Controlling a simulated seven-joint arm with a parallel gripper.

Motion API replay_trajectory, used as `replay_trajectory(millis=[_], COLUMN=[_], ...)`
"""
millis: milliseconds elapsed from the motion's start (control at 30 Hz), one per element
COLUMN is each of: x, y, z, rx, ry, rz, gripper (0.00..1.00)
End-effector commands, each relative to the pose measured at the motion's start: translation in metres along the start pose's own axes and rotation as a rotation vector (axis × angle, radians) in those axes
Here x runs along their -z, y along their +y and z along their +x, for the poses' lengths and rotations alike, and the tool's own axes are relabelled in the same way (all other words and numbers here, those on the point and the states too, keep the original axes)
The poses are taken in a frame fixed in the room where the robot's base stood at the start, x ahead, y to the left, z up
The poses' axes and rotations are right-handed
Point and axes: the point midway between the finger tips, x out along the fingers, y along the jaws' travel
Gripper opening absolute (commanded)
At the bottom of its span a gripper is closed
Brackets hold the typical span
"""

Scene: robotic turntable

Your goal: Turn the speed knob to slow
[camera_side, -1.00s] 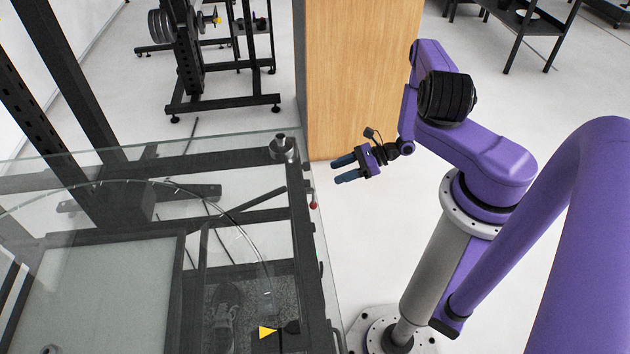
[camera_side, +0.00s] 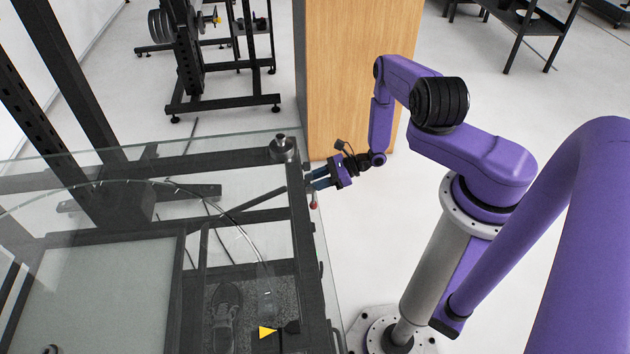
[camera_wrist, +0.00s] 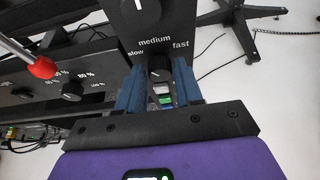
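The speed knob (camera_wrist: 159,70) is a small black dial on a dark panel (camera_wrist: 196,42) in the wrist view. The labels slow, medium and fast arc above it. Its pointer direction is hard to make out. My gripper (camera_wrist: 158,82) has its blue fingers apart, one on each side of the knob, with no clear contact visible. In the side view my gripper (camera_side: 317,178) is at the right edge of the turntable frame (camera_side: 301,240), where the knob cannot be made out.
A red ball-ended lever (camera_wrist: 43,67) stands left of the fingers; the ball also shows in the side view (camera_side: 314,205). Another knob (camera_wrist: 72,90) with percent labels sits at left. A larger dial (camera_wrist: 140,12) is above. Glass (camera_side: 110,215) covers the frame. Open floor lies at right.

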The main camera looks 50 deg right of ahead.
Motion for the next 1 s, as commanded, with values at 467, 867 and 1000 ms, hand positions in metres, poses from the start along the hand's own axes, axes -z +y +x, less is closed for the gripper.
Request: replay_trajectory(millis=[467, 867, 1000], x=[0.0002, 0.0005, 0.0004], y=[0.001, 0.0008, 0.0009], z=[-0.0007, -0.001, -0.001], rx=[0.039, 0.053, 0.053], ry=[-0.001, 0.001, 0.001], rz=[-0.09, -0.124, -0.123], gripper=[0.0, 0.0, 0.54])
